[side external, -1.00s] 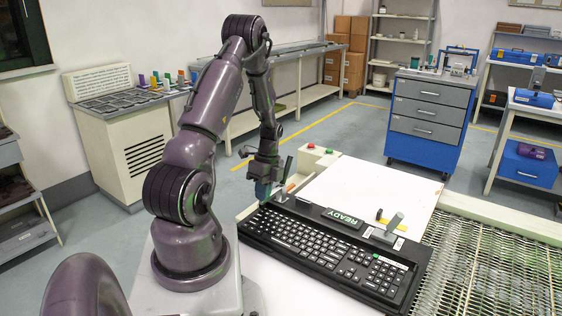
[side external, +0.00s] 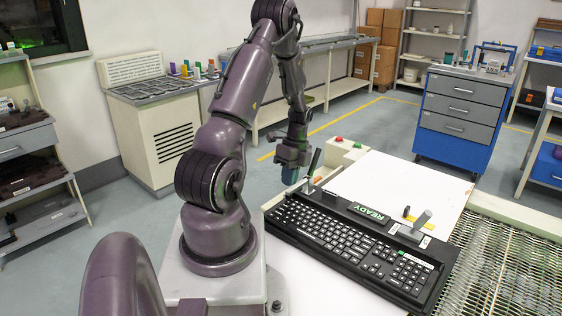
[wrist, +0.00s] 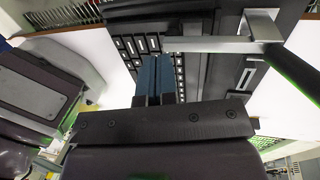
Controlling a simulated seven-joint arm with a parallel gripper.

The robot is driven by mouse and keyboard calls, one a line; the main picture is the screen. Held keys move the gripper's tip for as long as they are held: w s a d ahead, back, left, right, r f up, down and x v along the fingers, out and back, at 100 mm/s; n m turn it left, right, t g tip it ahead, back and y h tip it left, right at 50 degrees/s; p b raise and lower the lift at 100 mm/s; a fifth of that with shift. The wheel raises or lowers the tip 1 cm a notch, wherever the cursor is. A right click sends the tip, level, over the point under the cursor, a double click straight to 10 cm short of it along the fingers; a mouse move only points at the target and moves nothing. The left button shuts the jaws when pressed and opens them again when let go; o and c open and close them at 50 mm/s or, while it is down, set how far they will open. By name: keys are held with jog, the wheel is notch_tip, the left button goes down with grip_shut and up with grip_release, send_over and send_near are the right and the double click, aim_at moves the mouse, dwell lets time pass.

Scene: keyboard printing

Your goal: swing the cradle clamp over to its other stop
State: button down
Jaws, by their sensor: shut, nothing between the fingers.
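The black keyboard (side external: 335,232) lies in its dark cradle on the white bed. A dark, near-upright lever (side external: 314,162) stands at the cradle's far left end. In the wrist view this clamp shows as a grey metal bar (wrist: 222,44) reaching over the cradle edge, with a dark handle (wrist: 296,68) at its right. My gripper (side external: 290,174) is just left of that lever, above the keyboard's left end.
A READY display (side external: 369,213) sits along the cradle's far edge. Red and green buttons (side external: 348,142) are behind. A wire mesh conveyor (side external: 500,262) lies at right.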

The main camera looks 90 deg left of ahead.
jog(key=s+d+r, duration=0.5)
jog(key=r, duration=0.2)
jog(key=shift+s+d, duration=0.4)
